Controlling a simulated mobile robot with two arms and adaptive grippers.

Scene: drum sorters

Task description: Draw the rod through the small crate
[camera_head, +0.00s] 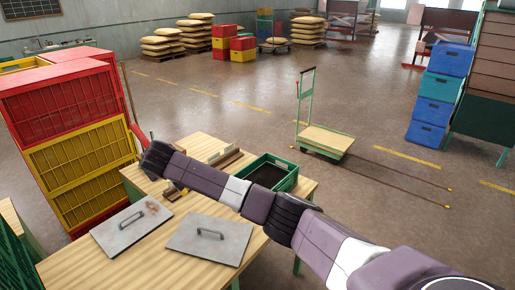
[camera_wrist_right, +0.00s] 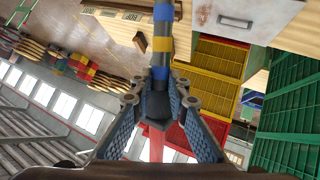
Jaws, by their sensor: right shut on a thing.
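My right gripper shows in the right wrist view (camera_wrist_right: 160,95), its two fingers closed on a rod (camera_wrist_right: 163,28). The rod is grey with blue and yellow bands and runs away from the fingers to the top of that view. In the head view my right arm crosses the table to its far left edge; the gripper and rod cannot be made out clearly there. A small green crate (camera_head: 293,179) with a dark inside stands at the table's back right, behind my arm. I cannot tell whether the rod touches any crate. My left gripper is out of view.
The wooden table (camera_head: 85,262) holds two grey plates with handles (camera_head: 208,233) (camera_head: 130,228). Red and yellow crates (camera_head: 75,140) are stacked close at the left. A green trolley (camera_head: 327,140) stands behind the table. Open floor lies beyond.

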